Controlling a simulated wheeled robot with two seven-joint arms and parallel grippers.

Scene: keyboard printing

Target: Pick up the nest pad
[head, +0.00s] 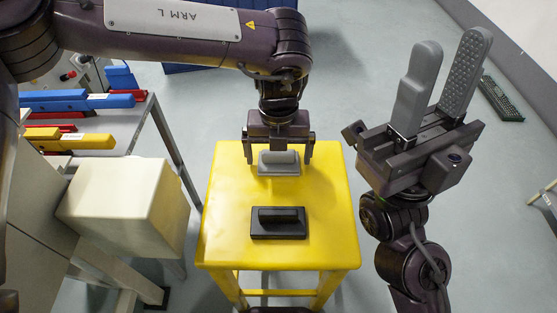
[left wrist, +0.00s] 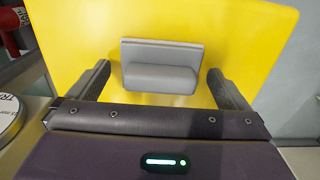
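A grey pad with a raised, rounded grip (head: 279,168) lies on the yellow stool (head: 229,200), towards its far side. It also shows in the left wrist view (left wrist: 160,75). A black pad with an upright grip (head: 278,222) lies nearer on the same stool. I cannot tell which one is called the nest pad. My left gripper (head: 279,157) points down over the grey pad. It is open, one finger on each side of the grip, with gaps visible in the left wrist view (left wrist: 158,85). My right gripper (head: 446,65) is raised at the right, fingers up, apart and empty.
A cream box-shaped block (head: 125,205) stands left of the stool. A rack with blue, red and yellow bars (head: 75,102) is behind it. A dark keyboard (head: 502,99) lies at the far right. The stool top is otherwise clear.

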